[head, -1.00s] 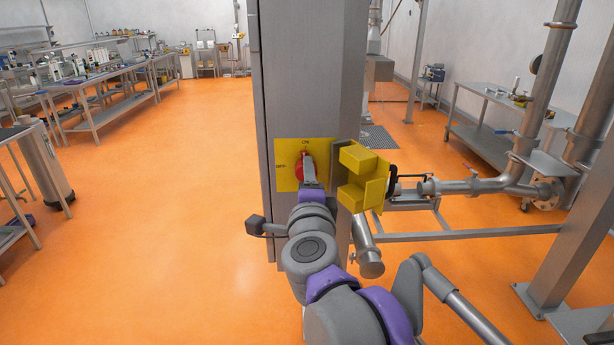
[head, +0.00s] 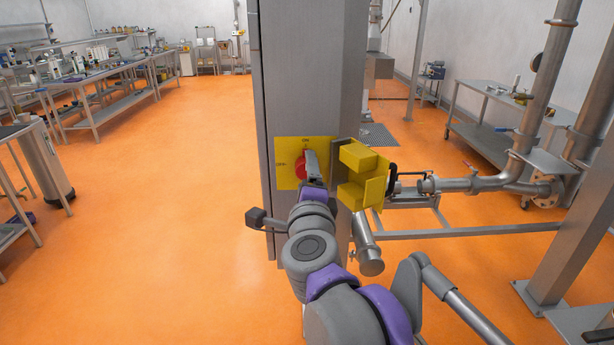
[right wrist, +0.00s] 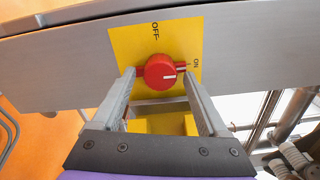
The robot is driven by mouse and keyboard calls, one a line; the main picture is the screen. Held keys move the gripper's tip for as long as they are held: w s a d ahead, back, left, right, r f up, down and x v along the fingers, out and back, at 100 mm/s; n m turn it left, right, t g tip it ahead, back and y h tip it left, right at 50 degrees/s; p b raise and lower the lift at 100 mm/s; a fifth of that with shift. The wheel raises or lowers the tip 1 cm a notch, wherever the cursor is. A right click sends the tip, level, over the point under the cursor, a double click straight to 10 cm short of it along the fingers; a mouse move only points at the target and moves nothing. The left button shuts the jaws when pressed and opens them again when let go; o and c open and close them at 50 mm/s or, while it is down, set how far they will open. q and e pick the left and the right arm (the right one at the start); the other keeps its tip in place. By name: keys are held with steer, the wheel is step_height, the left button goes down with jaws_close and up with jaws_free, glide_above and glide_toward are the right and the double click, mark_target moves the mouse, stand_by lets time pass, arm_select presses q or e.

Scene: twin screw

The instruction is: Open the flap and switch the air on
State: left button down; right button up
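The red rotary switch (head: 300,167) sits on a yellow panel (head: 286,179) on the grey column. In the right wrist view the red switch (right wrist: 161,72) has its white mark pointing right, roughly toward the ON label; OFF is printed above. The yellow flap (head: 357,194) stands open at the right of the panel. My right gripper (head: 309,153) is at the switch and partly hides it. In the right wrist view its fingers (right wrist: 159,73) are wide apart, one on each side of the switch; I cannot tell whether they touch it. My left gripper is not visible.
The grey column (head: 308,75) fills the middle. Steel pipes (head: 465,185) and a frame stand close on the right. Open orange floor (head: 170,200) lies to the left.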

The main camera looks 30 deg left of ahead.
steer(key=shift+s, duration=0.1)
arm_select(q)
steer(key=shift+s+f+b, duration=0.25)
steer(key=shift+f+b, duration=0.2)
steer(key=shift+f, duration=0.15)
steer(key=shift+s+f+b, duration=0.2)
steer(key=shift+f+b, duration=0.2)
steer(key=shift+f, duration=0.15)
arm_select(e)
steer(key=v, duration=1)
steer(key=shift+s+d, duration=0.2)
steer(key=shift+s, duration=0.1)
